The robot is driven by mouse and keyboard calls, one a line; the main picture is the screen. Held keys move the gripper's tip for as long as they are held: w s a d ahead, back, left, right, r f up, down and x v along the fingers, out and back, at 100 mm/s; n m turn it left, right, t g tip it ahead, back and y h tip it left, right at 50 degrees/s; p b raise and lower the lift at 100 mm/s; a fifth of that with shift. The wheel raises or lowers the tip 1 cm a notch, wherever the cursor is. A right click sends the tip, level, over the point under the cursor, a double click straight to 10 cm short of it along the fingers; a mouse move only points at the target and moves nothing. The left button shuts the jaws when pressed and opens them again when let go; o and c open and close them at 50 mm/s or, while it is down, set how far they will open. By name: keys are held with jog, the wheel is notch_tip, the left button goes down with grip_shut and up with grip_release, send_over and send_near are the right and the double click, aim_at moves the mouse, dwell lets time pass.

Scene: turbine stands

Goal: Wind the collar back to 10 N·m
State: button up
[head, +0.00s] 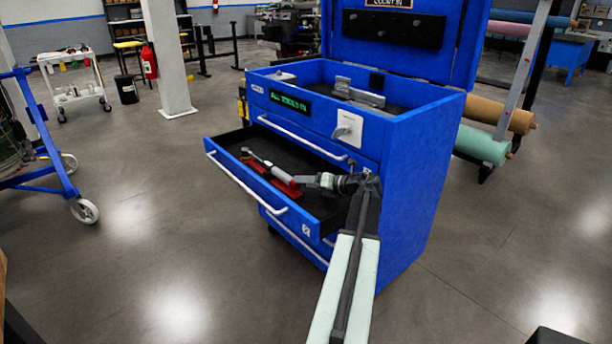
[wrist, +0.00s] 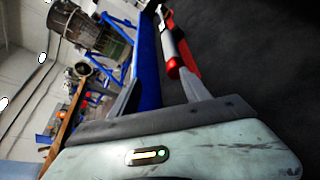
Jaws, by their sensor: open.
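A torque wrench (head: 279,174) with a silver body lies in the open top drawer of the blue tool cabinet, on a red holder (head: 289,188). In the wrist view the wrench (wrist: 171,42) shows its silver length and a red end close to the fingertips. Its collar cannot be told apart clearly, and no scale can be read. My gripper (head: 318,181) is over the drawer's right end, near the red end of the wrench. In the wrist view my gripper (wrist: 160,92) is open, with nothing visible between its fingers.
The pulled-out drawer (head: 233,172) has a blue front and black floor. The blue cabinet (head: 412,190) stands behind it with a lit green display (head: 290,101). A blue wheeled frame (head: 60,170) stands at left. The floor between is clear.

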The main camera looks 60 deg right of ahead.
aim_at(296, 187)
jog(key=s+a, duration=0.4)
jog(key=a, duration=0.1)
jog(key=s+a+r, duration=0.1)
jog(key=s+a, duration=0.1)
jog(key=a, duration=0.1)
jog(key=shift+a+p, duration=0.2)
jog(key=shift+p, duration=0.15)
jog(key=shift+w, duration=0.1)
jog(key=w+d+n, duration=0.1)
jog(key=d, duration=0.1)
jog(key=w+d+f+n+g+h, duration=0.1)
jog(key=d, duration=0.2)
jog(key=w+d+f+n+h, duration=0.1)
jog(key=d, duration=0.2)
jog(key=shift+w+f+n, duration=0.1)
jog(key=shift+w+n, duration=0.2)
jog(key=shift+n, duration=0.1)
jog(key=b+x, duration=0.3)
jog(key=x, duration=0.4)
jog(key=shift+w+f, duration=0.3)
